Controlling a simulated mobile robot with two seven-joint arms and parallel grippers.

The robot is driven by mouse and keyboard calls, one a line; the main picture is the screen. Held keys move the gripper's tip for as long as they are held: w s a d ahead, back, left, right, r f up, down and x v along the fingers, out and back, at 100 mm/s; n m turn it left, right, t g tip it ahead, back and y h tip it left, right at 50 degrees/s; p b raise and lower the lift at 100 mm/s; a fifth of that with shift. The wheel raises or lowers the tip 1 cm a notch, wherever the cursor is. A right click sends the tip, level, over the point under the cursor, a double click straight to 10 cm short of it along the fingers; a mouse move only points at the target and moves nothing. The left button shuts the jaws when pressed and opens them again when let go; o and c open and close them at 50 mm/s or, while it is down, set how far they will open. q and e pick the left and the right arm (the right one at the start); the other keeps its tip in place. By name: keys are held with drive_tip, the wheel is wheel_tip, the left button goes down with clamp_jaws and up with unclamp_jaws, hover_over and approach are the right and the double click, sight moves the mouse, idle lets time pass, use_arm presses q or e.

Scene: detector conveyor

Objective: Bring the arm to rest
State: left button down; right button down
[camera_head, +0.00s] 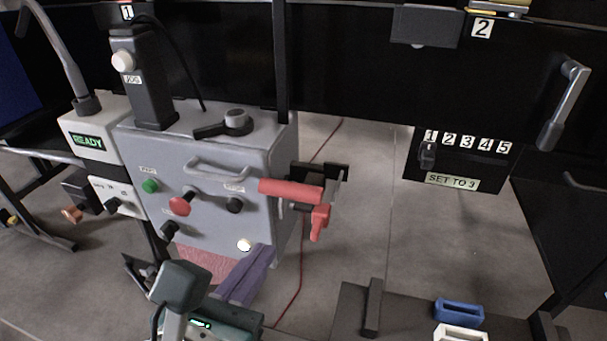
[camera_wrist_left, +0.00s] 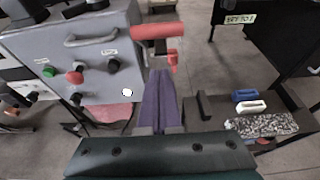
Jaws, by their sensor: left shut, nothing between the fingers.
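My left gripper (camera_head: 260,250) reaches up from the bottom of the head view, in front of the grey control box (camera_head: 270,155). Its purple fingers are shut together with nothing between them. In the left wrist view the closed fingers (camera_wrist_left: 160,78) point away from the camera, below the red handle (camera_wrist_left: 157,31). In the head view the red handle (camera_head: 290,188) sticks out from the box's right side, above and right of the fingertips. I cannot tell the exact gap between fingertips and box. My right gripper is not in view.
The box front carries a green button (camera_head: 150,186), a red knob (camera_head: 180,206) and a lit white button (camera_head: 244,245). A low dark table at lower right holds a blue block (camera_head: 459,312) and a white block (camera_head: 460,333). Open floor (camera_head: 370,220) lies between.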

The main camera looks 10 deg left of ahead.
use_arm(q)
drive_tip(key=s+d+r+m+g+h+p, duration=0.25)
drive_tip(key=d+r+m+h, duration=0.5)
drive_tip(key=m, duration=0.95)
drive_tip(key=s+a+r+m+g+y+p, duration=0.2)
drive_tip(key=s+a+m+g+y+p, duration=0.15)
drive_tip(key=s+a+m, duration=0.5)
drive_tip(key=s+a+r+m+g+y+p, duration=0.2)
drive_tip(key=s+a+m+g+y+p, duration=0.25)
drive_tip(key=m, duration=0.75)
wheel_tip(320, 180, up, 35)
drive_tip(key=a+p, duration=0.1)
drive_tip(key=p, duration=3.2)
drive_tip(key=shift+s+a+p, duration=0.15)
drive_tip(key=shift+s+p, duration=0.15)
drive_tip(key=shift+s, duration=0.1)
